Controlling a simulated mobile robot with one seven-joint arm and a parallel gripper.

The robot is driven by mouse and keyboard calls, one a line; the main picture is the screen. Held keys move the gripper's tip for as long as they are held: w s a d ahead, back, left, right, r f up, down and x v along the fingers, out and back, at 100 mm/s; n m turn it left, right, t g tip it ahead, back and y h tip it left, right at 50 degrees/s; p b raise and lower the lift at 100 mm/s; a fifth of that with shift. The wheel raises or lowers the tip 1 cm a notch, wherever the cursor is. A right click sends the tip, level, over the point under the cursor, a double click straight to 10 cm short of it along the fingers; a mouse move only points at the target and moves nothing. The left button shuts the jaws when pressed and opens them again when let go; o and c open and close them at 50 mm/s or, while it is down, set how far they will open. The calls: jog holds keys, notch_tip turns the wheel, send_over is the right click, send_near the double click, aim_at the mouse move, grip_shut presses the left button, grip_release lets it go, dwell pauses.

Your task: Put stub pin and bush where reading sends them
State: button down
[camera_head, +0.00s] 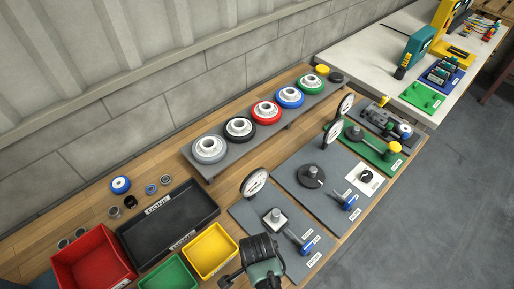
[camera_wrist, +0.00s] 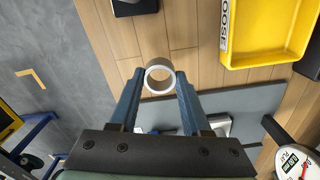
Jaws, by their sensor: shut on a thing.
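My gripper (camera_wrist: 159,88) is shut on a pale metal ring, seemingly the bush (camera_wrist: 150,86), held between the fingertips with its open end facing the wrist camera. In the head view my gripper's dark wrist covers the near edge of the bench, and its fingertips and the bush are hidden. A round dial gauge (camera_head: 254,183) stands on the left grey fixture plate (camera_head: 246,212). Part of a dial shows in the wrist view (camera_wrist: 296,163), but I cannot make out its reading. I cannot tell which loose part is the stub pin.
A yellow bin (camera_head: 229,237), a green bin (camera_head: 181,262), a red bin (camera_head: 72,246) and a black tray (camera_head: 205,192) labelled DONE stand at left. Several small rings and cylinders lie around them. A raised rack (camera_head: 263,125) holds coloured wheels. More gauge fixtures stand at right.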

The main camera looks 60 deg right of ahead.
jog(key=shift+f, duration=1.8)
jog(key=shift+f, duration=0.2)
jog(key=shift+c, duration=1.8)
grip_release()
jog(key=shift+r, duration=0.15)
notch_tip(320, 180, up, 12)
jog(key=shift+r, duration=0.1)
